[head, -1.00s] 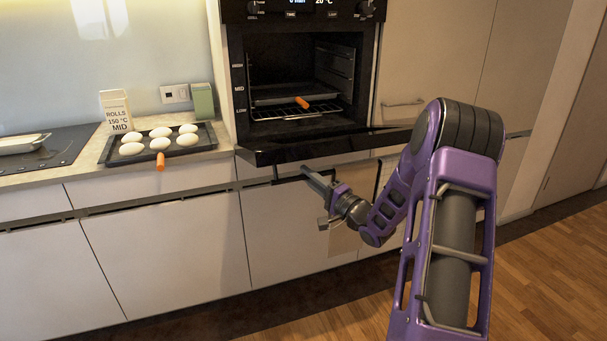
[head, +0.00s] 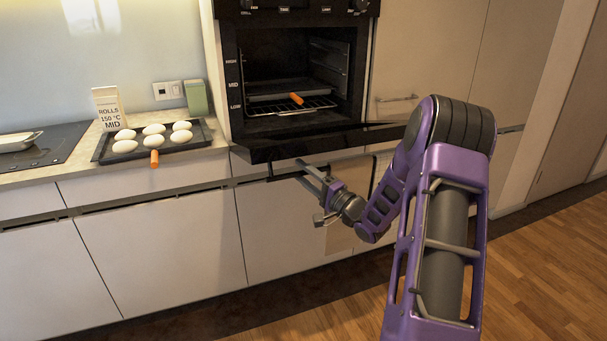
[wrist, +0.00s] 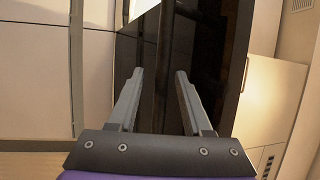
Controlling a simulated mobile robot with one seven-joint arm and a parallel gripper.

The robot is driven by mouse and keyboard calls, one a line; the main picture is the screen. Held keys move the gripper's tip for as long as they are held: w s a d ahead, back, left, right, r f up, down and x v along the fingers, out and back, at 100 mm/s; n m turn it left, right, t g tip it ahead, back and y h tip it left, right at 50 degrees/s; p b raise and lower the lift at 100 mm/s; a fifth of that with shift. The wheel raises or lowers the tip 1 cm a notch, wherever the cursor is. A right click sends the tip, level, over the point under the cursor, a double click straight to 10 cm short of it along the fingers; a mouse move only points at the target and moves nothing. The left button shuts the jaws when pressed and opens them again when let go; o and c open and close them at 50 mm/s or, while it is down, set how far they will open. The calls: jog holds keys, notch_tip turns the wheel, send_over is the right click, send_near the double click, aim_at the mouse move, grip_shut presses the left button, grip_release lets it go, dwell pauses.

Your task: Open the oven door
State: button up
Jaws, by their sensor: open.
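The oven (head: 285,60) shows its dark cavity with a rack, a tray and an orange-handled item inside. Its black door (head: 310,146) is swung down, close to level, with its front edge towards me. A dark handle bar (head: 285,178) hangs below the door's front edge. My gripper (head: 304,170) is open, just under the door's front edge by the handle. In the wrist view, my gripper (wrist: 160,75) has its fingers apart in front of the dark door (wrist: 205,60). Nothing is clearly held. I cannot tell whether a finger touches the door or handle.
A baking tray (head: 197,146) of white rolls with an orange handle sits on the counter at left. Behind it stand a card (head: 108,110) and a green box (head: 196,97). A hob (head: 65,146) lies farther left. The wooden floor (head: 535,245) at right is clear.

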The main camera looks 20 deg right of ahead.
jog(key=p+v, duration=0.1)
jog(key=v, duration=1.6)
jog(key=shift+s, duration=0.2)
jog(key=shift+f, duration=0.15)
